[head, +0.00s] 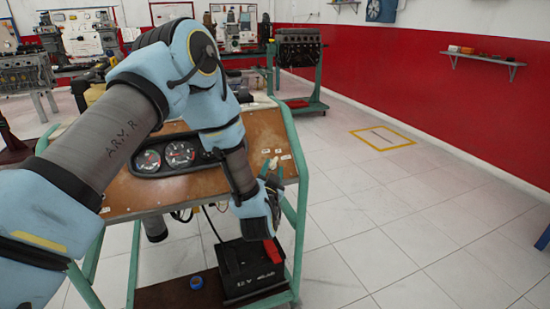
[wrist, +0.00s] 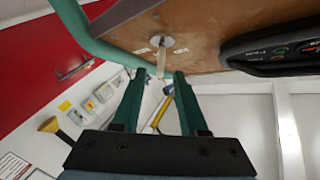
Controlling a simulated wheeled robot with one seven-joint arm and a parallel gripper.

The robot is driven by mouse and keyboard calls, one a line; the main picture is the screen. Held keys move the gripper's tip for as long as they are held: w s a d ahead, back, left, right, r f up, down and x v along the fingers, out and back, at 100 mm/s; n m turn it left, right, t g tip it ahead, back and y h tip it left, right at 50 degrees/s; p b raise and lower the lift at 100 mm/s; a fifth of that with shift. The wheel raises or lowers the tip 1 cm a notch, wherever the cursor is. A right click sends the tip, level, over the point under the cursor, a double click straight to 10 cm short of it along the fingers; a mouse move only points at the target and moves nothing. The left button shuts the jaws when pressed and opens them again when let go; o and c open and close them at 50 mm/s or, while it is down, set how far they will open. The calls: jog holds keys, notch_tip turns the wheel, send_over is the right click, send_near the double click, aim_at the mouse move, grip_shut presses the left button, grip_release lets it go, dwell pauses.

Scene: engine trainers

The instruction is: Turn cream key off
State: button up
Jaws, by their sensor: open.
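The cream key (wrist: 161,67) sits in a round metal lock (wrist: 167,42) on the underside-facing brown panel in the wrist view. In the head view the key (head: 274,162) is a small pale shape near the right edge of the panel. My gripper (wrist: 163,75) is open, its two dark green fingers pointing at the panel. In the wrist view the key lies between the fingertips, with gaps on both sides, and I cannot tell how deep between them it is. In the head view my gripper (head: 271,174) is at the panel's right side.
The brown panel (head: 130,190) carries a gauge cluster (head: 178,154) left of the key. A green frame (head: 302,190) runs along its right side. A black battery (head: 250,270) with a red cap stands below my gripper. Tiled floor (head: 400,220) is free at the right.

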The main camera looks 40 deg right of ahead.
aim_at(274, 165)
jog(key=p+x, duration=0.1)
jog(key=x, duration=0.3)
jog(key=shift+w+d, duration=0.3)
grip_shut()
dwell(0.4)
